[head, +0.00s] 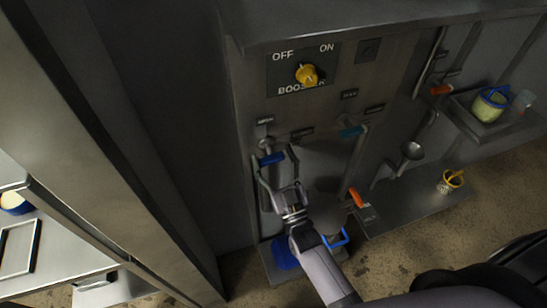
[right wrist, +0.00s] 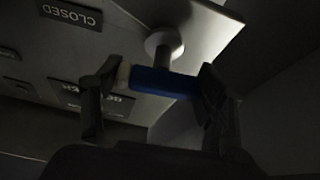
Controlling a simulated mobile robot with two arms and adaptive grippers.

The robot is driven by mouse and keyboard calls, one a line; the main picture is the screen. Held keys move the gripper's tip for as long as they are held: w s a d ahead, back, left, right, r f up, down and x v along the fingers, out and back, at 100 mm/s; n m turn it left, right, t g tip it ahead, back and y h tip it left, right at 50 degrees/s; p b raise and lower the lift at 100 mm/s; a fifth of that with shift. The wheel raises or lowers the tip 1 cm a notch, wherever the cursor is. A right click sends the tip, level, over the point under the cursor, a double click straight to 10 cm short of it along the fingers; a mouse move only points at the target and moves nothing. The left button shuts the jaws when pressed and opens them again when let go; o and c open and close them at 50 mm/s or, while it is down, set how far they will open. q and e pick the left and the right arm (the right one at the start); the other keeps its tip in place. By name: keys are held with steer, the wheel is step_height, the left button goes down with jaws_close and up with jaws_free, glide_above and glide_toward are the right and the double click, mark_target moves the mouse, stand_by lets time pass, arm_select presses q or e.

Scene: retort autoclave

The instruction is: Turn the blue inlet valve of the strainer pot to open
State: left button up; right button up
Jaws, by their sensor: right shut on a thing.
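The blue inlet valve handle (head: 271,159) is on the left side of the grey panel, below a small label. It also shows in the right wrist view (right wrist: 168,84) as a blue bar, pale at its left end, below a round metal stem (right wrist: 164,43). My right gripper (head: 275,156) reaches it from below, with one finger at each end of the bar. In the right wrist view the fingers of this gripper (right wrist: 158,82) close on the bar's ends. A CLOSED plate (right wrist: 72,13) is at upper left; a second plate (right wrist: 85,92) is partly hidden by a finger. My left gripper is out of view.
A yellow booster knob (head: 307,75) is above on the panel. A teal handle (head: 351,132) and an orange handle (head: 356,197) are to the right. A blue-handled pot (head: 338,238) is by my right forearm. A shelf (head: 465,113) holds a green container (head: 488,105).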

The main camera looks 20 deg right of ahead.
steer(key=n+y, duration=0.1)
steer(key=n, duration=0.2)
steer(key=n+g+y+p, duration=0.1)
steer(key=n+y, duration=0.1)
steer(key=n, duration=0.1)
steer(key=shift+r, duration=0.1)
steer(key=n+g+y, duration=0.1)
steer(key=n, duration=0.2)
steer(key=n+y+p, duration=0.1)
steer(key=n, duration=0.2)
steer(key=shift+g+y, duration=0.3)
steer(key=shift+g, duration=0.1)
steer(key=n+g+p, duration=0.1)
steer(key=n, duration=0.1)
steer(key=n+p, duration=0.1)
steer(key=n, duration=0.2)
steer(key=shift+g+y, duration=0.3)
steer(key=shift+g, duration=0.1)
steer(key=shift+n+g+p, duration=0.7)
steer(key=shift+n+p, duration=0.35)
steer(key=shift+n, duration=0.75)
steer(key=o, duration=1.2)
steer(key=shift+c, duration=0.2)
